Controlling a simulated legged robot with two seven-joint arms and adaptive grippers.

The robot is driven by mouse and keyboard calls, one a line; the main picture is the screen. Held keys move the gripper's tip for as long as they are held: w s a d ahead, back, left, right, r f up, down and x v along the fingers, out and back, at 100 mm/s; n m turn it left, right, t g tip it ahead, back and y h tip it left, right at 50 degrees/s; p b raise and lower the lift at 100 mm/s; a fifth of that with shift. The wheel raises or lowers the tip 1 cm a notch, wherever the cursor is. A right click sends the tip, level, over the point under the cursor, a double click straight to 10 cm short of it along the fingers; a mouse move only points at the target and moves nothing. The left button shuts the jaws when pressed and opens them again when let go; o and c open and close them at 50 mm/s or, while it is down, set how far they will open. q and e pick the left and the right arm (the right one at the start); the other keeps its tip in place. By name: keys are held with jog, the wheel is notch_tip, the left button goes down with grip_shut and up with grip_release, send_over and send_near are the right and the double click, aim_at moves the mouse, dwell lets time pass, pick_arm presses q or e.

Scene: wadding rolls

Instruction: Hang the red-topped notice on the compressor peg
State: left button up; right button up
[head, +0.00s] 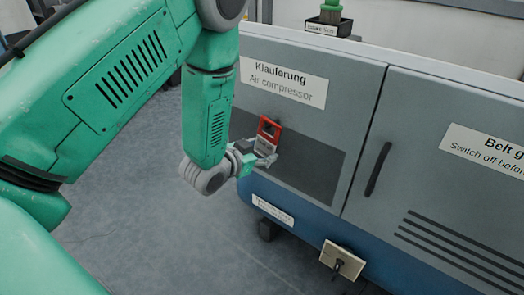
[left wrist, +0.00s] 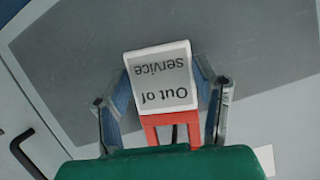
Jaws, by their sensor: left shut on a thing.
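The notice (head: 268,132) has a red top with an opening and a pale lower part. It also shows in the left wrist view (left wrist: 161,72), where its "Out of service" text is upside down and its red part (left wrist: 150,124) points down. My left gripper (head: 262,158) is shut on the notice, with a finger along each side, and holds it upright against or just in front of the compressor's grey door (head: 350,85). A small dark shape shows in the red opening; I cannot tell if the peg passes through it. My right gripper is out of view.
A "Klauferung Air compressor" sign (head: 288,84) is above the notice. A black door handle (head: 378,168) is to the right, beside a "Belt" sign (head: 488,150). A small beige box (head: 342,261) sits at the cabinet's lower edge. Open floor (head: 200,245) lies in front.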

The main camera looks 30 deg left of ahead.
pick_arm(q)
jog(key=shift+a, duration=0.15)
jog(key=o, duration=1.3)
jog(key=shift+a, duration=0.1)
jog(key=shift+d, duration=0.2)
jog(key=shift+s, duration=0.3)
jog(key=v, duration=0.7)
jog(key=shift+w+a, duration=0.1)
jog(key=s+d+f+n+g+p, duration=0.1)
jog(key=s+f+g, duration=0.3)
jog(key=s, duration=0.4)
jog(key=s+d+f+n+g+p, duration=0.1)
jog(key=s+d+f+g+p, duration=0.1)
jog(key=s+f+g, duration=0.3)
jog(key=s+d+f+g+y+p, duration=0.1)
jog(key=s+d+f+g+p, duration=0.1)
jog(key=s, duration=1.1)
jog(key=shift+d+f+n+g+p, duration=0.15)
jog(key=shift+f+n+g+p, duration=0.1)
jog(key=shift+f+g, duration=0.5)
jog(key=shift+d+f+n+g+p, duration=0.2)
jog(key=shift+f+g, duration=0.25)
jog(key=shift+f, duration=0.6)
